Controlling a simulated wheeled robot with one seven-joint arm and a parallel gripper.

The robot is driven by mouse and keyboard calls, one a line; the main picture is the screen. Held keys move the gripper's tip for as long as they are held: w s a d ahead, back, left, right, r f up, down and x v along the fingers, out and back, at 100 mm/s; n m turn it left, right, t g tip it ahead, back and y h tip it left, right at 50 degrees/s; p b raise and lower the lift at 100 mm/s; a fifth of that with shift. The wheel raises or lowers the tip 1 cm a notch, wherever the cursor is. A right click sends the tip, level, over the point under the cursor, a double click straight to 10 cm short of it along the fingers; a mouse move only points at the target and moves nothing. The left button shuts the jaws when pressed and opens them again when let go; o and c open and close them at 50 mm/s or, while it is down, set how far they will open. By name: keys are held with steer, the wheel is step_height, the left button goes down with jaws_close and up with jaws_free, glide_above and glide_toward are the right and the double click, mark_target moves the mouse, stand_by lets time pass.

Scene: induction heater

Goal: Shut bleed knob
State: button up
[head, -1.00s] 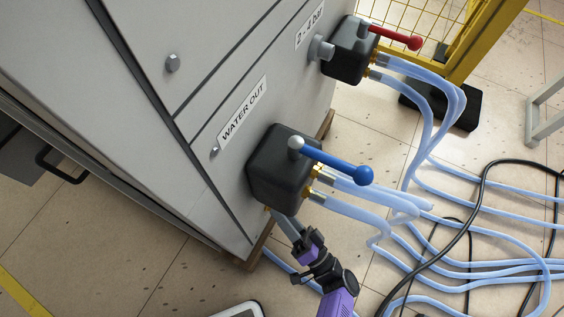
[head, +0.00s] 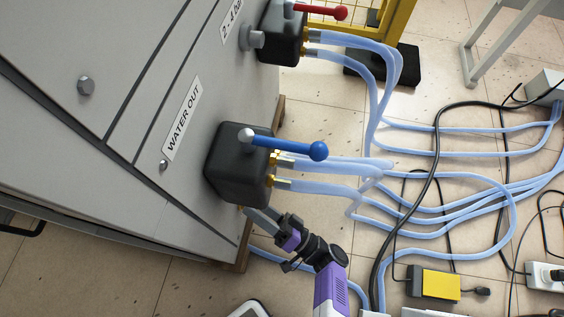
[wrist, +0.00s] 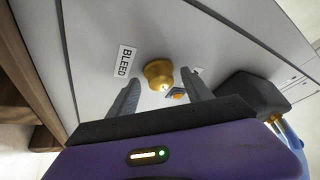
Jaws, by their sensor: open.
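The brass bleed knob (wrist: 158,75) shows in the wrist view on the grey cabinet panel, right of the BLEED label (wrist: 124,61). My gripper (wrist: 163,79) is open, with one finger on each side of the knob in the picture. The fingers look apart from the knob; whether it lies fully between them in depth I cannot tell. In the head view my gripper (head: 261,218) is at the cabinet's lower edge, just under the black WATER OUT valve box (head: 236,170). The knob is hidden there.
The valve box has a blue lever (head: 290,145) and pale blue hoses (head: 330,187) running right, close to my gripper. A second valve with a red lever (head: 325,11) is farther back. A black cable (head: 432,160) and a yellow-black box (head: 434,284) lie on the floor.

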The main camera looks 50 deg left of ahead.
steer(key=w+d, duration=0.2)
steer(key=d, duration=0.5)
steer(key=w+d+f, duration=0.1)
steer(key=w+d, duration=0.2)
steer(key=d, duration=0.4)
stand_by(0.4)
